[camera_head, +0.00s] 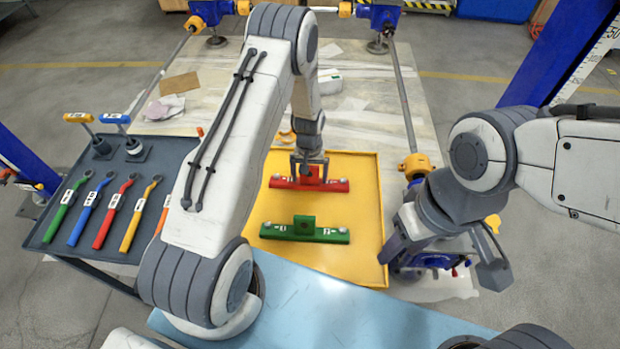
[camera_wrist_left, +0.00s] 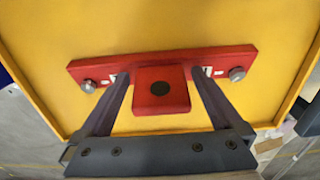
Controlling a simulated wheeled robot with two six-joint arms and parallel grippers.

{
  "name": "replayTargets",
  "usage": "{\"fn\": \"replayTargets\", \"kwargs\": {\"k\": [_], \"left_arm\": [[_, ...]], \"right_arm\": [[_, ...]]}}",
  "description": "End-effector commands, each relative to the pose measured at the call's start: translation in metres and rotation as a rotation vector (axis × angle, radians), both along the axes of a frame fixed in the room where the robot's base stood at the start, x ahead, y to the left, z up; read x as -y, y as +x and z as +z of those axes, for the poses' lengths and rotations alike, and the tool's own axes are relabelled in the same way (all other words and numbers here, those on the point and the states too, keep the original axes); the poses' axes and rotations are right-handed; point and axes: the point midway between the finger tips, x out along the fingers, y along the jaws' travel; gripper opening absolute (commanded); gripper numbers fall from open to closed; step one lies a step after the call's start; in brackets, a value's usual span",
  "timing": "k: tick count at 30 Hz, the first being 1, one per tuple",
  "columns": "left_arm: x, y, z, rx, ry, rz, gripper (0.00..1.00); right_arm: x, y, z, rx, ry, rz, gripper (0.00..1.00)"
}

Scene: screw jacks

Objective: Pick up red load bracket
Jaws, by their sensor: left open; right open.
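The red load bracket (camera_head: 335,185) lies on the yellow tray (camera_head: 365,220), near its far edge. It also shows in the left wrist view (camera_wrist_left: 162,96), a bar with a square block and dark hole in the middle and a bolt near each end. My left gripper (camera_head: 308,170) is over the bracket with its fingers open, one on either side of the block; in the left wrist view its fingertips (camera_wrist_left: 162,80) reach the bar. I cannot tell whether they touch the block. My right gripper (camera_head: 492,245) is open and empty, right of the tray.
A green bracket (camera_head: 304,230) lies nearer on the yellow tray. A dark tray (camera_head: 60,238) with several coloured wrenches stands at the left. A light blue surface (camera_head: 340,310) is in front. Blue jack posts (camera_head: 565,50) stand around a pale floor sheet.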

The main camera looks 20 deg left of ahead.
Motion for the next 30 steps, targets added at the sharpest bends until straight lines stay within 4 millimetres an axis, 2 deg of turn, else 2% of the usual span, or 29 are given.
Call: {"fn": "replayTargets", "kwargs": {"k": [5,6,11,12,14,23,30], "left_arm": [[0.000,0.000,-0.001,0.000,0.000,0.000,1.00],[0.000,0.000,-0.001,0.000,0.000,0.000,0.96],[0.000,0.000,0.000,0.000,0.000,0.000,0.35],[0.000,0.000,0.000,0.000,0.000,0.000,0.20],[0.000,0.000,0.000,0.000,0.000,0.000,0.00],[0.000,0.002,0.003,0.004,0.000,0.000,0.00],[0.000,0.002,0.016,0.005,0.000,0.000,0.00]], "right_arm": [[0.000,0.000,0.000,0.000,0.000,0.000,0.50],[0.000,0.000,0.000,0.000,0.000,0.000,0.50],[0.000,0.000,0.000,0.000,0.000,0.000,0.50],[0.000,0.000,0.000,0.000,0.000,0.000,0.50],[0.000,0.000,0.000,0.000,0.000,0.000,0.50],[0.000,0.000,0.000,0.000,0.000,0.000,0.50],[0.000,0.000,-0.004,0.000,0.000,0.000,0.50]]}}
